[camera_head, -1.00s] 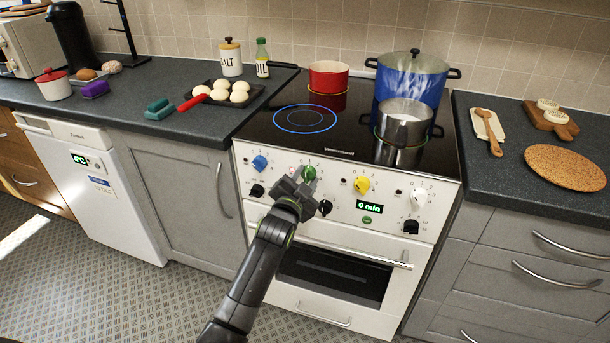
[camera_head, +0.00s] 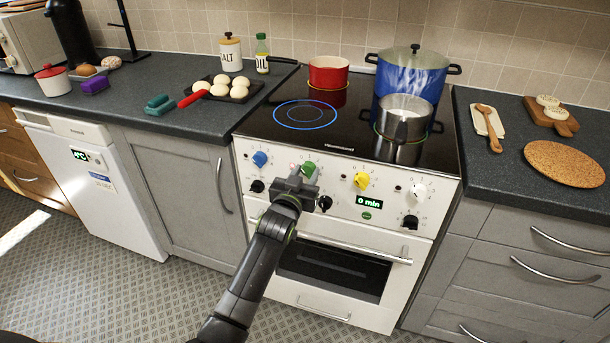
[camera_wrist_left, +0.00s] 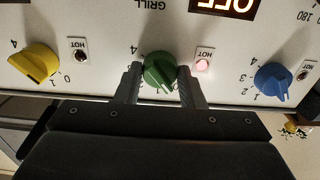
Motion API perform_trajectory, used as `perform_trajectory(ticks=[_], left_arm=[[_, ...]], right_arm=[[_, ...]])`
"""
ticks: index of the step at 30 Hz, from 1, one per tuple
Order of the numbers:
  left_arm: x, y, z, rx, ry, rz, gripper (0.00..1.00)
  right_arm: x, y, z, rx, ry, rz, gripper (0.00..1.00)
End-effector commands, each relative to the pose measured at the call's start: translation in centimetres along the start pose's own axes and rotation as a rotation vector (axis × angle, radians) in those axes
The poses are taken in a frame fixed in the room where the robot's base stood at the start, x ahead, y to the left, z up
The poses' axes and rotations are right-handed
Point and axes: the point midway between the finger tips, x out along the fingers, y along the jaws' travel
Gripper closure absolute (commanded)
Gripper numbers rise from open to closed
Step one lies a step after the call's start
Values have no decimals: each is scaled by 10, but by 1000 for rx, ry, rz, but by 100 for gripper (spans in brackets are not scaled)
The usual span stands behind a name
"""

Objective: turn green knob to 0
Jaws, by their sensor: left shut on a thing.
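The green knob (camera_head: 308,168) is on the white front panel of the stove, between the blue and yellow knobs. In the left wrist view the green knob (camera_wrist_left: 160,70) sits between the two fingers of my left gripper (camera_wrist_left: 159,78), which is shut on it. Its pointer faces down and slightly right in that upside-down view. Numbers around it are partly hidden by the fingers, so the exact setting cannot be read. In the head view my left gripper (camera_head: 305,175) covers the knob's lower part. My right gripper is not in view.
The blue knob (camera_head: 260,159), yellow knob (camera_head: 361,181) and a black knob (camera_head: 324,203) are close by. A HOT lamp (camera_wrist_left: 202,65) next to the green knob glows pink. A red pot (camera_head: 328,72) and blue pot (camera_head: 411,75) stand on the hob.

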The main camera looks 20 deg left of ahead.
Motion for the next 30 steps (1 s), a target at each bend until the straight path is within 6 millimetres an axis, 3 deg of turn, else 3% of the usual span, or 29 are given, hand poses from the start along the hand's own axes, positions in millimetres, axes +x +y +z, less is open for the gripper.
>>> perform_trajectory(ticks=[15,16,20,30], left_arm=[[0,0,1,-19,-3,0,88],[0,0,1,-19,-3,0,61],[0,0,1,-18,-2,0,44],[-2,0,0,-18,-1,0,43]], right_arm=[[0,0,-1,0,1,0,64],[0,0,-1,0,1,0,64],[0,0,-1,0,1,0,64],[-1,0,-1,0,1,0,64]])
